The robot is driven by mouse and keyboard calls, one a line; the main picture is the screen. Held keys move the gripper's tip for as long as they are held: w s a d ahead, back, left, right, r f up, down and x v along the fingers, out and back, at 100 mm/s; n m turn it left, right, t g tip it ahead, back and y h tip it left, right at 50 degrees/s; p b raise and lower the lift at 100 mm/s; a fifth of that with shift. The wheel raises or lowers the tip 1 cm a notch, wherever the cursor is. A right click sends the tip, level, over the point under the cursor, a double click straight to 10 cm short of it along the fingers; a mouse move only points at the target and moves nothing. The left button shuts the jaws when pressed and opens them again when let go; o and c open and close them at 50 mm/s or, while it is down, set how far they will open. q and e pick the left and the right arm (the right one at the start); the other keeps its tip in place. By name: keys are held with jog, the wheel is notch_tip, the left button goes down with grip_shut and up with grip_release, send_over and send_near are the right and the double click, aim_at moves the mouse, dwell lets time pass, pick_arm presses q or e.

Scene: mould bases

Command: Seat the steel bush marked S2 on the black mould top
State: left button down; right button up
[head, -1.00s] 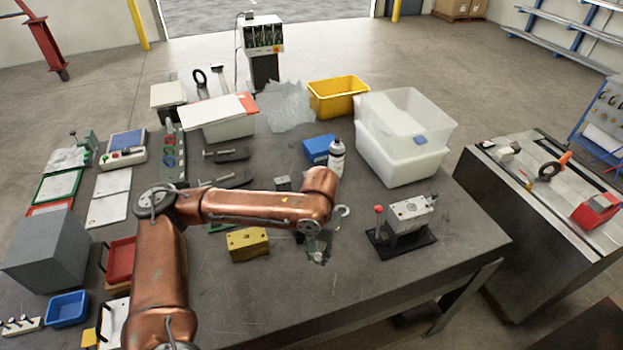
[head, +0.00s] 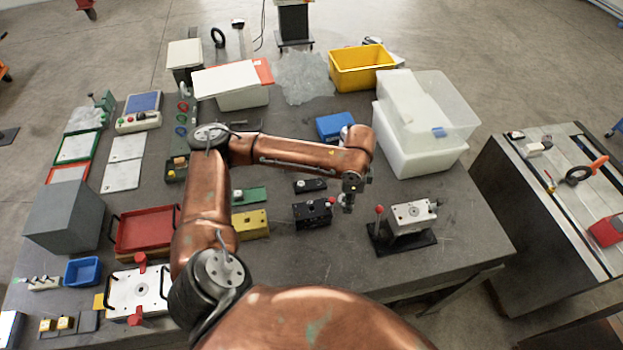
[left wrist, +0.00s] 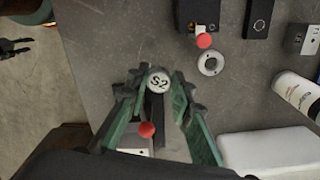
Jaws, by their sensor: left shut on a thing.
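The steel bush marked S2 (left wrist: 158,81) is a round, light piece with its marked face showing in the left wrist view. My left gripper (left wrist: 160,90) is shut on it, with green fingers on either side. In the head view the left gripper (head: 347,203) hangs just right of the black mould block (head: 312,214), apart from it in the picture. A black block with holes (left wrist: 197,12) shows at the top edge of the left wrist view, partly cut off; it looks like the same mould. The bush is hard to make out in the head view.
A grey steel block on a black base (head: 410,216), with a red-knobbed lever, stands to the right. A yellow block (head: 250,223) stands left of the black mould. A pale ring (left wrist: 210,63) lies on the table. White bins (head: 420,150) stand behind.

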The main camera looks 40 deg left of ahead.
pick_arm(q)
jog(key=s+a+m+p, duration=0.3)
jog(key=a+m+p, duration=0.95)
jog(key=m, duration=0.55)
jog(key=shift+s+d+f+b, duration=0.15)
jog(key=shift+d+f+b, duration=0.05)
jog(key=shift+f+b, duration=1.45)
jog(key=shift+s+d+f+b, duration=0.1)
jog(key=shift+d+f+b, duration=0.05)
jog(key=shift+f+b, duration=1.5)
jog(key=shift+r, duration=0.25)
jog(key=shift+p, duration=0.4)
jog(key=shift+f+b, duration=0.45)
jog(key=shift+f, duration=0.8)
